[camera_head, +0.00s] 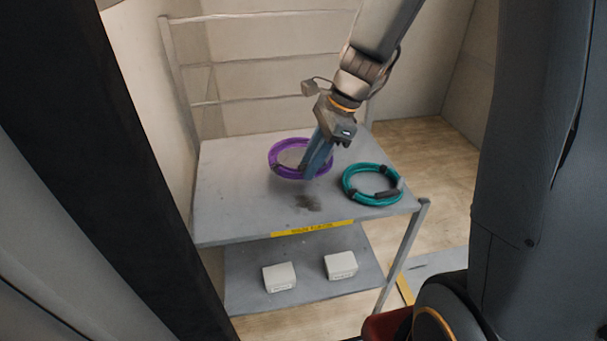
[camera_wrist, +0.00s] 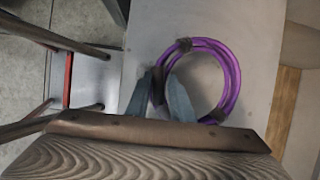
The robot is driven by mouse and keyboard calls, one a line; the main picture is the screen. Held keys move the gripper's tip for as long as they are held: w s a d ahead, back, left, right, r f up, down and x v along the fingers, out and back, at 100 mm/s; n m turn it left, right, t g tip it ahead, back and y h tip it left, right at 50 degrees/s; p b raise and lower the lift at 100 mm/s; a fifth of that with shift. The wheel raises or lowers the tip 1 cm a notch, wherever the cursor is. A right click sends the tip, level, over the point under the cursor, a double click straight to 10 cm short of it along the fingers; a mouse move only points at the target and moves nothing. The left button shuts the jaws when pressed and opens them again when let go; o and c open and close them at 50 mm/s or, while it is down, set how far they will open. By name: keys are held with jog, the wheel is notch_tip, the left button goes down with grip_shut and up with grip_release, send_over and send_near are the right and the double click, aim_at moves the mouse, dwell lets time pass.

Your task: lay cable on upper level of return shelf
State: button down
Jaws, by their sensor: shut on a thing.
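In the wrist view the fingers (camera_wrist: 164,88) pinch the near left part of the purple cable (camera_wrist: 235,85), which has dark ties. The coil lies about level. I cannot tell whether it touches the shelf or hangs just above it. A yellow label (camera_head: 313,228) runs along the upper level's front edge.
A coiled teal cable (camera_head: 352,191) lies on the upper level, right of my gripper. Two white boxes, one left (camera_head: 279,277) and one right (camera_head: 341,265), sit on the lower level. Rails rise at the back. The upper level's left part is clear.

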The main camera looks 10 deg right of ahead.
aim_at(315, 178)
jog(key=shift+f, duration=3.6)
jog(key=c, duration=2)
grip_release()
jog(key=shift+f, duration=0.15)
jog(key=o, duration=0.5)
jog(key=shift+c, duration=0.2)
